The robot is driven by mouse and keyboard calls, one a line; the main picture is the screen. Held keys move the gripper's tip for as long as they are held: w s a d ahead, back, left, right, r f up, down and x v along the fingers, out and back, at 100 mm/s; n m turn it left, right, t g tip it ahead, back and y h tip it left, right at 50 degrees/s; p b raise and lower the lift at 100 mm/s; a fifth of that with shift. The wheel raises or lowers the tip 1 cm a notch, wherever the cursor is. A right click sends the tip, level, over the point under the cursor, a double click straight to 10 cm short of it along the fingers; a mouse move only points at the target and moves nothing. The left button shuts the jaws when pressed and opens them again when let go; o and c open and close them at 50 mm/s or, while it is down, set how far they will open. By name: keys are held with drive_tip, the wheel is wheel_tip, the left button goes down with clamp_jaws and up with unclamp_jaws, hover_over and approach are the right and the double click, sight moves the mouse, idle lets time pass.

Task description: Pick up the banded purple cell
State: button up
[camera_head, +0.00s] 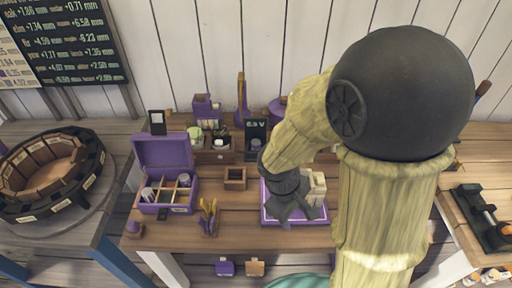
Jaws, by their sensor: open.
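My gripper (297,214) is dark grey and open. It points down over a purple-rimmed tray (282,222) on the wooden table, right of centre. A cream blocky object (317,186) stands on the tray just beside my gripper, partly hidden by it. An open purple box (180,209) with a raised lid stands at the left of the table. Small cylindrical cells (148,194) sit in its left compartment, and another small cell (184,180) sits towards its right. They are too small to tell which one is purple and banded.
A small wooden tray (235,186) lies between the box and my gripper. A holder with yellow tools (209,218) stands at the front. Several containers and a small dark sign (256,134) line the back. A round dark rack (48,175) stands on the left table.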

drive_tip(key=d+r+m+t+y, duration=0.1)
drive_tip(key=m, duration=0.2)
drive_tip(key=d+r+m+t+y, duration=0.1)
drive_tip(key=d+m, duration=0.1)
drive_tip(key=m, duration=0.1)
drive_tip(key=w+d+r+m+y, duration=0.1)
drive_tip(key=m, duration=0.2)
drive_tip(key=shift+d+r+t, duration=0.2)
drive_tip(key=shift+d+t, duration=0.1)
drive_tip(key=shift+t, duration=0.1)
drive_tip(key=shift+w, duration=0.1)
drive_tip(key=shift+c, duration=1.4)
drive_tip(key=shift+w+d, duration=0.1)
drive_tip(key=shift+d, duration=0.35)
